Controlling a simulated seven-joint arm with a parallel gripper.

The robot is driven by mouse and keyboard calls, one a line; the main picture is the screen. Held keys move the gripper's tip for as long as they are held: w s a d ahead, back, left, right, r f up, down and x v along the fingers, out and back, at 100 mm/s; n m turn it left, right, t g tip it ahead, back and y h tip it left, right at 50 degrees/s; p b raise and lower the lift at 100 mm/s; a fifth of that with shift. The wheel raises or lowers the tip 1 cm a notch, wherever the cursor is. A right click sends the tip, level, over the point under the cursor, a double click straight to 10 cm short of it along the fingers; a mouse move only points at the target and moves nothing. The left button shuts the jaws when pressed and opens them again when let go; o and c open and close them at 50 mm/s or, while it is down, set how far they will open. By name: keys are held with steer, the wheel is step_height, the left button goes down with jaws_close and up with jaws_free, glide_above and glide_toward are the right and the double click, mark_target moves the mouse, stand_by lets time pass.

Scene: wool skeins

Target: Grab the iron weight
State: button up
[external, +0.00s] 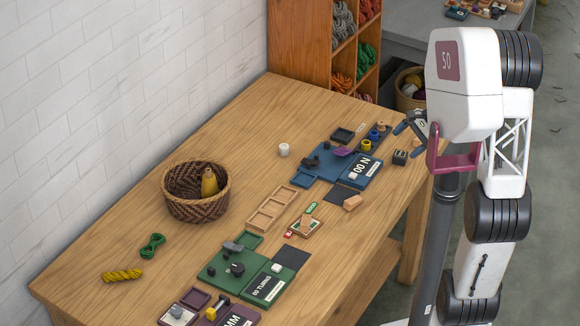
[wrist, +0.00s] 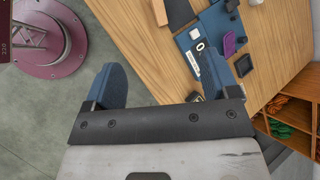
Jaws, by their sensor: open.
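My gripper (external: 409,122) is open and empty, raised above the far right end of the table. In the wrist view its two blue fingers (wrist: 165,82) are wide apart with floor and table edge between them. No piece is clearly marked as the iron weight. Dark candidates are a small black block (external: 400,157) at the table's right edge below my gripper, a dark piece (external: 310,162) on the blue board (external: 364,171), and a dark grey piece (external: 237,269) on the green board (external: 210,271). In the wrist view the blue board (wrist: 212,72) is partly hidden by the right finger.
A wicker basket (external: 170,200) holding a yellow-brown item stands near the wall. Green (external: 152,246) and yellow (external: 122,275) skeins lie at the left. A wooden tray (external: 253,222) lies mid-table. A wooden shelf (external: 297,40) stands behind the table. Bare tabletop lies around the basket.

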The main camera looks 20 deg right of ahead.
steer(key=w+d+f+m+t+y, duration=0.3)
steer(key=w+d+f+m, duration=0.3)
steer(key=w+f, duration=0.35)
steer(key=m+t, duration=0.4)
steer(key=m, duration=0.3)
glide_toward(406, 155)
steer(key=x, duration=0.3)
steer(key=shift+w+a, duration=0.2)
steer(key=shift+w, duration=0.05)
steer(key=shift+x, duration=1.25)
steer(key=shift+a, duration=0.1)
steer(key=shift+x, duration=2.55)
steer(key=shift+f, duration=0.15)
steer(key=c, duration=1.4)
